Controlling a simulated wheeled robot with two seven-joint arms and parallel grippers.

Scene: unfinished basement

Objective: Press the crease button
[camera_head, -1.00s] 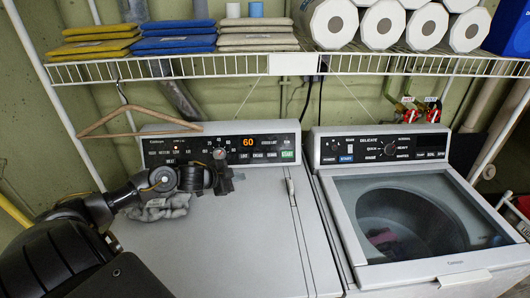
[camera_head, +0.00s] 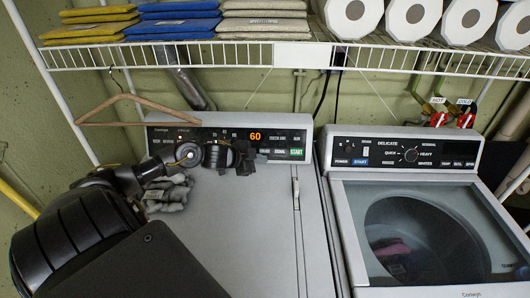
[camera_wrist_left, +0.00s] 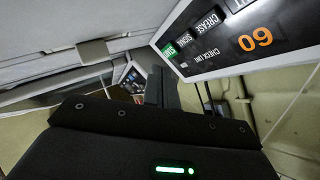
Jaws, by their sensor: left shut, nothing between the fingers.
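The crease button (camera_head: 263,151) is a small dark key in the row under the orange 60 display (camera_head: 256,136) on the left machine's black control panel. In the left wrist view, the CREASE label (camera_wrist_left: 207,24) shows near the SIGNAL label and the green START button (camera_wrist_left: 170,50). My left gripper (camera_head: 247,156) is shut and empty. Its tip is just left of and slightly below the crease button in the head view. It also shows in the left wrist view (camera_wrist_left: 163,72), below the panel edge. I cannot tell whether it touches the panel. My right gripper is not in view.
A wooden hanger (camera_head: 135,110) hangs left of the panel. A wire shelf (camera_head: 230,55) with folded stacks and paper rolls runs above. The washer (camera_head: 410,220) stands at right.

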